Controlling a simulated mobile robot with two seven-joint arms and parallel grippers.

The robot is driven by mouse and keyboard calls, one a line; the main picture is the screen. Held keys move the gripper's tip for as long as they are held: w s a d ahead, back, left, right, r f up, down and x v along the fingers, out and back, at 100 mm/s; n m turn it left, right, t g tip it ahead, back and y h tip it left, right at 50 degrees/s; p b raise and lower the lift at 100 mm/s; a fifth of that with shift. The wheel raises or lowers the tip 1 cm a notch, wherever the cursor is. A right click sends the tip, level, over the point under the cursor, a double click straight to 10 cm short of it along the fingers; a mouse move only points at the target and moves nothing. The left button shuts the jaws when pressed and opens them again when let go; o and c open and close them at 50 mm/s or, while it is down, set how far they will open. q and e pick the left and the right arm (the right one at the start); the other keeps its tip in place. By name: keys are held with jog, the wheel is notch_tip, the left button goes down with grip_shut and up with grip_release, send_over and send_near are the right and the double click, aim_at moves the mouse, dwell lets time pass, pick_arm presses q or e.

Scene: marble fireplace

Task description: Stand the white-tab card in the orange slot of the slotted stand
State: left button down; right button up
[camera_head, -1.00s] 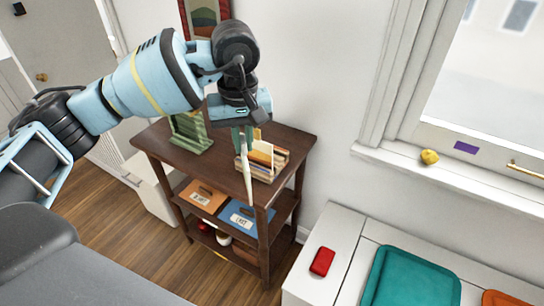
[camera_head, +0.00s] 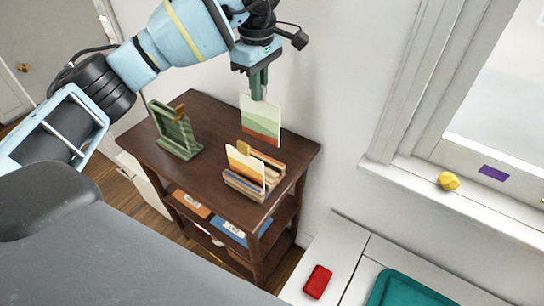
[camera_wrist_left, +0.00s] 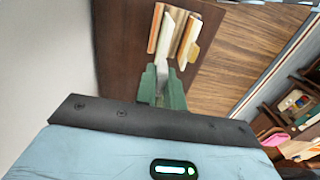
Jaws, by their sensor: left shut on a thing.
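My left gripper (camera_head: 259,93) is shut on the top edge of a card (camera_head: 261,120) with a green hill picture, held upright above the tabletop. The card's lower edge appears just behind or above the back of the slotted stand (camera_head: 240,188); I cannot tell the gap. My right gripper is out of view.
A green rack (camera_head: 177,135) stands on the dark wooden table (camera_head: 205,165), left of the stand. The wall is close behind the table. A red block (camera_head: 318,282) and teal tray (camera_head: 405,291) lie on the white bench at lower right.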

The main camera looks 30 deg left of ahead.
aim_at(259, 128)
pick_arm(q)
jog(key=shift+w+f, duration=0.1)
jog(key=shift+f, duration=0.75)
jog(key=f, duration=0.6)
jog(key=shift+s+f, duration=0.1)
jog(key=shift+s, duration=0.3)
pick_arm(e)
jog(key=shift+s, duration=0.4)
pick_arm(q)
jog(key=shift+f, duration=1.9)
jog(key=c, duration=1.5)
grip_release()
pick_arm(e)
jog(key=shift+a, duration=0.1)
